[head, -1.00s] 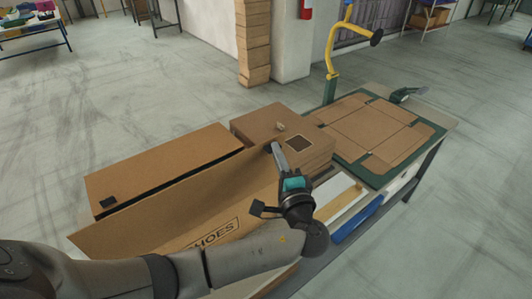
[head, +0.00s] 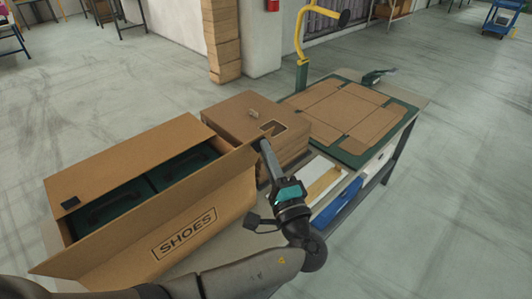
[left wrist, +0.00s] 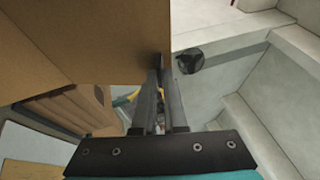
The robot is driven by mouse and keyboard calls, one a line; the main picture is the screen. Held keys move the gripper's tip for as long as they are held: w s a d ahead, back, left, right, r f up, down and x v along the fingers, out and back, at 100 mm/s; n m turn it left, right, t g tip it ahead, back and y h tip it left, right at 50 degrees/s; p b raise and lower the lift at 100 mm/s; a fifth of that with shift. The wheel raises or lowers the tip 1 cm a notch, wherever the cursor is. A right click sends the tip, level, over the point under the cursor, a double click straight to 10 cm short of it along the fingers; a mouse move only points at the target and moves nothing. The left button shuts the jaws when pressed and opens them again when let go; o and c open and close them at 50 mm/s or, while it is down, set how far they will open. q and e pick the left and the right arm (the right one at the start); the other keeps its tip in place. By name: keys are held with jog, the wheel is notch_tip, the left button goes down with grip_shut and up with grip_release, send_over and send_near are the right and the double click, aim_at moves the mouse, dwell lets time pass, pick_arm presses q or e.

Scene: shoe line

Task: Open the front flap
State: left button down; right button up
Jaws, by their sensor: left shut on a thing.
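The large brown shoe carton (head: 205,248) stands open at the left end of the bench, with the word SHOES on its front. Its front flap (head: 125,228) leans outward at the near side. My left gripper (head: 264,146) is shut on the flap's right end corner. In the left wrist view the cardboard flap (left wrist: 110,35) fills the upper left, and the fingers (left wrist: 160,95) close at its edge. Two dark green boxes (head: 185,160) lie side by side inside the carton. My right gripper is out of view.
A stack of brown cartons (head: 285,133) stands just right of the shoe carton, close behind my gripper. A flat cardboard blank (head: 345,105) lies on a green mat at the bench's right end, beside a yellow-armed fixture (head: 300,35). Blue and white items (head: 345,200) sit on the lower shelf.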

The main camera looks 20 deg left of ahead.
pick_arm(q)
jog(key=shift+a+f, duration=0.1)
jog(key=shift+f, duration=0.2)
jog(key=c, duration=1.1)
grip_release()
jog(key=shift+o, duration=0.5)
jog(key=shift+r, duration=0.1)
jog(key=b+v, duration=0.1)
jog(key=v, duration=1.4)
jog(key=shift+b, duration=0.4)
